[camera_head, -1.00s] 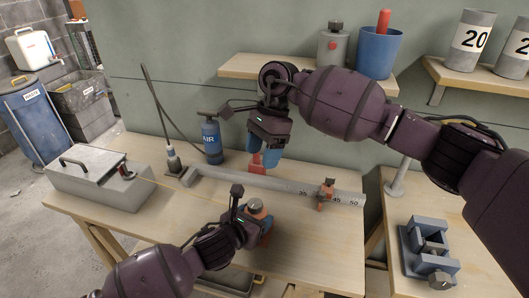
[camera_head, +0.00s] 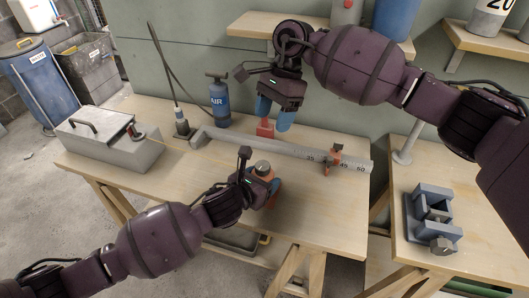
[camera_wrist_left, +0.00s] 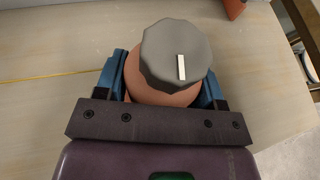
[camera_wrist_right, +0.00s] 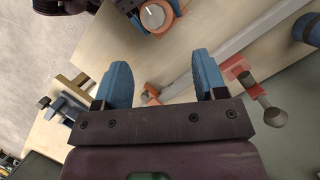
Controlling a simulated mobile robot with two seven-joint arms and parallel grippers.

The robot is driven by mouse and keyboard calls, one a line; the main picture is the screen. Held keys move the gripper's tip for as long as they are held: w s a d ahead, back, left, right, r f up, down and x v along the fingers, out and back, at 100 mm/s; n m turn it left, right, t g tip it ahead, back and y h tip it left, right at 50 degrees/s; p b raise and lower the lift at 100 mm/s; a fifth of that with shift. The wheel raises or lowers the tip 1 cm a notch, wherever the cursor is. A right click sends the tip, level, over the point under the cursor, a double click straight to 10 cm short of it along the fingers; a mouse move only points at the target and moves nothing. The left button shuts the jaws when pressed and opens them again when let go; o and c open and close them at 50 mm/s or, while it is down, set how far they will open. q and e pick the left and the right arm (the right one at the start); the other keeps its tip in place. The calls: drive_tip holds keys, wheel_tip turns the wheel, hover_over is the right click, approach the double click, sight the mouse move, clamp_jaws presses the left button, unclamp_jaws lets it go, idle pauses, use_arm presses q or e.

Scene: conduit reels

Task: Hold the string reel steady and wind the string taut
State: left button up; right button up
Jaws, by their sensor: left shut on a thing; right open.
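My left gripper (camera_head: 264,181) is shut on the orange-brown string reel, whose dark grey knob (camera_wrist_left: 175,55) has a white mark. The reel's body (camera_wrist_left: 160,95) shows between the blue fingers in the left wrist view. The yellow string (camera_wrist_left: 60,76) runs straight from the reel's side to the left over the wooden top. My right gripper (camera_head: 278,112) is open and empty, above and close to a red piece (camera_head: 265,129) behind the grey ruled bar (camera_head: 240,146). The right wrist view shows that red piece (camera_wrist_right: 238,72) right of its open fingers.
An orange clamp (camera_head: 334,160) sits on the bar near its right end. A grey metal box (camera_head: 105,142) stands at the bench's left. A blue air bottle (camera_head: 220,105) stands behind, and a blue-grey vise (camera_head: 432,215) on the right bench. The front bench top is mostly clear.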

sight(263, 165)
drive_tip(key=s+f+n, duration=0.1)
drive_tip(key=f, duration=0.2)
drive_tip(key=s+a+f, duration=0.1)
drive_tip(key=f, duration=0.3)
drive_tip(key=s+a+f+n, duration=0.1)
drive_tip(key=f, duration=0.3)
drive_tip(key=shift+s+a+f+n+g, duration=0.15)
drive_tip(key=shift+s+f+n+g, duration=0.05)
drive_tip(key=shift+s+n+g, duration=0.15)
drive_tip(key=c, duration=0.9)
drive_tip(key=shift+m+t+y, duration=0.4)
drive_tip(key=shift+m+t, duration=0.05)
drive_tip(key=shift+m, duration=0.9)
drive_tip(key=shift+c, duration=0.2)
drive_tip(key=o, duration=0.9)
drive_tip(key=shift+o, duration=0.2)
